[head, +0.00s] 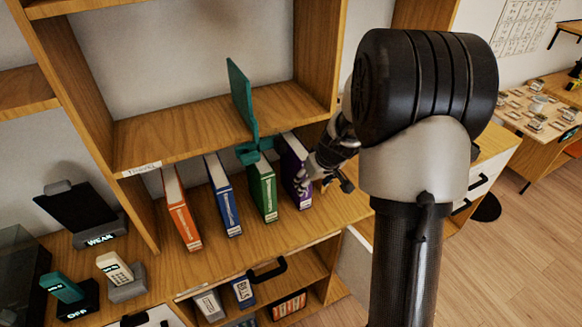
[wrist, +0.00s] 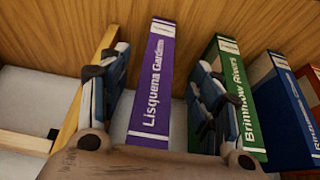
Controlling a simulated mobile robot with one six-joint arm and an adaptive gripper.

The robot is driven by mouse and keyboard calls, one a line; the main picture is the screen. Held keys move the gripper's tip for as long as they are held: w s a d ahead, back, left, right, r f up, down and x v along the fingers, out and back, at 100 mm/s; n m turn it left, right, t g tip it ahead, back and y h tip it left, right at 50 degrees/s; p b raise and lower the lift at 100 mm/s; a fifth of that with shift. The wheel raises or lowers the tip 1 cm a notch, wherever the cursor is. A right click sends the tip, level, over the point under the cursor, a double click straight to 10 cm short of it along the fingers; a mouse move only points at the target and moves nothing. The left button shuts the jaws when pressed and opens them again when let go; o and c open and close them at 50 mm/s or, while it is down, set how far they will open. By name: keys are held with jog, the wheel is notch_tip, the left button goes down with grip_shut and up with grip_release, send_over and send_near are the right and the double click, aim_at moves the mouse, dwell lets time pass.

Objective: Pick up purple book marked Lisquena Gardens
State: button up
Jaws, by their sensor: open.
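The purple book (wrist: 154,80), marked Lisquena Gardens, stands upright on the wooden shelf. In the head view the purple book (head: 293,170) is the rightmost of the row, with its right side partly hidden by my gripper (head: 335,187). My gripper is open. In the wrist view its fingers (wrist: 160,95) show one on each side of the purple book's spine, with the right finger between it and the green book. I cannot tell whether the fingers touch the book.
A blue book (head: 223,193) and an orange book (head: 181,208) stand farther left. A teal bookend-like object (head: 243,100) rises above the green book. The upper shelf (head: 180,128) lies above the row.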

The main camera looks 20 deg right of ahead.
aim_at(296, 172)
jog(key=shift+w+a+f+b, duration=0.1)
jog(key=shift+w+f+b, duration=0.1)
jog(key=shift+w, duration=1.4)
jog(key=shift+w+d+f+b, duration=0.1)
jog(key=shift+w+f, duration=0.1)
jog(key=shift+w, duration=1.4)
jog(key=shift+w+a+f+b, duration=0.1)
jog(key=shift+w+f, duration=0.1)
jog(key=shift+w, duration=1.4)
jog(key=shift+c, duration=0.3)
grip_shut()
jog(key=shift+r, duration=0.1)
